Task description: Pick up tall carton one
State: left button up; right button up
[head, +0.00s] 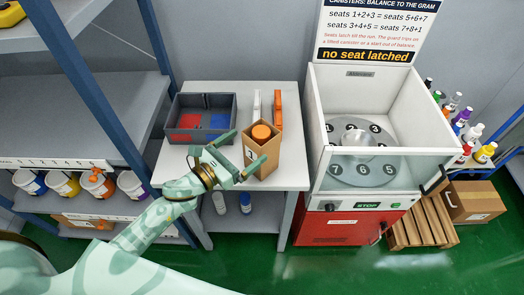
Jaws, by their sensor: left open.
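A tall brown carton (268,164) stands upright on the white table (295,178), near its right front side. Its top is open and an orange round-topped thing (262,132) shows inside. My left gripper (250,145) is open at the carton's left front. One finger is to the left of the carton, and the other crosses in front of its face. I cannot tell whether either finger touches it. The gripper hides part of the carton's lower left. My right gripper is not in view.
A grey divided bin (171,121) with red and blue compartments stands behind the gripper. A white (257,105) and an orange upright thing (278,108) stand behind the carton. A white-walled machine (336,95) with numbered seats stands right of the table. Blue-posted shelves are at left.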

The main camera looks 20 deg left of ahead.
aim_at(255, 138)
pick_arm(q)
jog(key=x, duration=0.7)
jog(key=shift+w+p, duration=0.2)
jog(key=shift+p, duration=0.15)
jog(key=shift+s+a, duration=0.1)
jog(key=c, duration=1.2)
jog(key=shift+c, duration=1.1)
jog(key=shift+r, duration=0.15)
